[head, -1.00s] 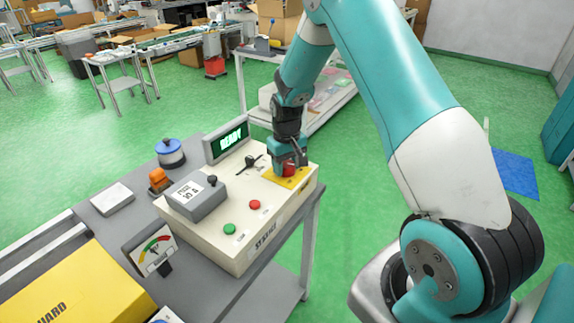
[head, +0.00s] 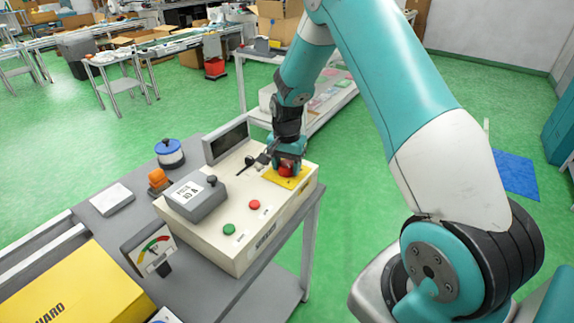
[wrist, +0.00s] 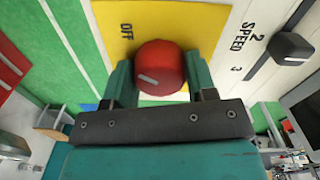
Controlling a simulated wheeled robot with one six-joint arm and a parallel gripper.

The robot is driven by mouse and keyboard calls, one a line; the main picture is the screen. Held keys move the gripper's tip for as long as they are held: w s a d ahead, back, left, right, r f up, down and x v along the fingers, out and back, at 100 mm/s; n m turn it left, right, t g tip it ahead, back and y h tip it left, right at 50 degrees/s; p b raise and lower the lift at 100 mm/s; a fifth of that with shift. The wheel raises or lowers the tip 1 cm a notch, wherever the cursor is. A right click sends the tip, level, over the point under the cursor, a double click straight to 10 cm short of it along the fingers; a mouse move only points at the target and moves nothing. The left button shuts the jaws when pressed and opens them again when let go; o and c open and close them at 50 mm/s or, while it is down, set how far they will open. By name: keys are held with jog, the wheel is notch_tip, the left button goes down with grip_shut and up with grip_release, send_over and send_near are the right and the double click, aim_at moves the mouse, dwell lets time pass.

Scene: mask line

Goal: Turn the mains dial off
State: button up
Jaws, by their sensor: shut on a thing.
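The mains dial is a red round knob (wrist: 160,68) with a light pointer mark, on a yellow plate (wrist: 115,22) printed "OFF". In the wrist view the mark is tilted and lies near the knob's left side. My gripper (wrist: 160,82) has a finger on each side of the knob and is shut on it. In the head view the red dial (head: 286,170) shows under my gripper (head: 288,160) on the yellow plate (head: 287,181) at the box's right end. The display (head: 227,141) is dark.
The cream control box (head: 243,245) also carries a green button (head: 229,229), a red button (head: 254,205), a grey fuse box (head: 193,197) and a black speed knob (wrist: 291,47).

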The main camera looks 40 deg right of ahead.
aim_at(287, 163)
jog(key=shift+m, duration=1.1)
jog(key=o, duration=0.9)
jog(key=shift+r, duration=0.1)
notch_tip(287, 163, up, 17)
jog(key=shift+r+b, duration=0.15)
jog(key=shift+b, duration=0.8)
